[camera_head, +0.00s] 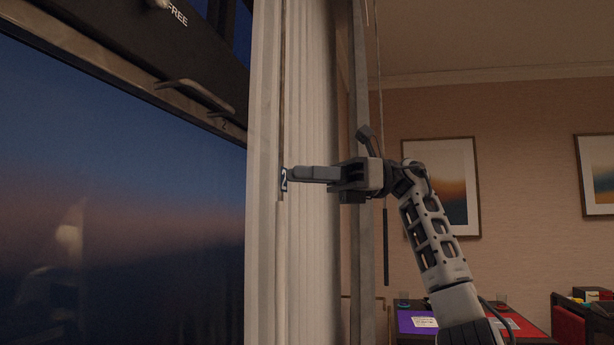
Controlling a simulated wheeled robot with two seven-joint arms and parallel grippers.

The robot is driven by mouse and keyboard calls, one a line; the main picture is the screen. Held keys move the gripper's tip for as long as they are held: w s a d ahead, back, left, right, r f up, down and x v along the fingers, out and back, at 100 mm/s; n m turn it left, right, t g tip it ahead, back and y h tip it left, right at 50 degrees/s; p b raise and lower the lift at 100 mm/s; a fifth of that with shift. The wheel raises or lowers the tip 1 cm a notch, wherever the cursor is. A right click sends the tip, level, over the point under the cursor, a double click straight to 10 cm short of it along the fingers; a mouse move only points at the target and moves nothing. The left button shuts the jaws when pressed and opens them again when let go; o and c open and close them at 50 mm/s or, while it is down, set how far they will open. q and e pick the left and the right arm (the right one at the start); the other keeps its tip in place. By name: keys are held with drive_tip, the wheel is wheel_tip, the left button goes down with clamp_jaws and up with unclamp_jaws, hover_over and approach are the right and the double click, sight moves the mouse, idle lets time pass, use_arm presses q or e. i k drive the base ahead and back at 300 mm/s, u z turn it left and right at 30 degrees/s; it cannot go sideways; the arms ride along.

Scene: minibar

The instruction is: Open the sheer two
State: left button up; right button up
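The sheer (263,120) is a pale, pleated curtain hanging at the right end of the dark window. A small dark tag with a white "2" (284,180) sits on a thin vertical strip on the curtain. My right gripper (291,174) reaches in from the right, with its fingertips at the tag and strip. The fingers are seen side-on and overlap, so I cannot tell whether they are open, shut or touching the strip. My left gripper is not in view.
The window (120,190) fills the left, with a metal handle (195,95) on its upper frame. A dark hanging rod (386,247) is right of the curtain. Beyond are a table (418,339), a red chair (568,325) and framed pictures (459,215) on the wall.

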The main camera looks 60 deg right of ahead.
sight(293, 275)
drive_tip(key=k, duration=1.15)
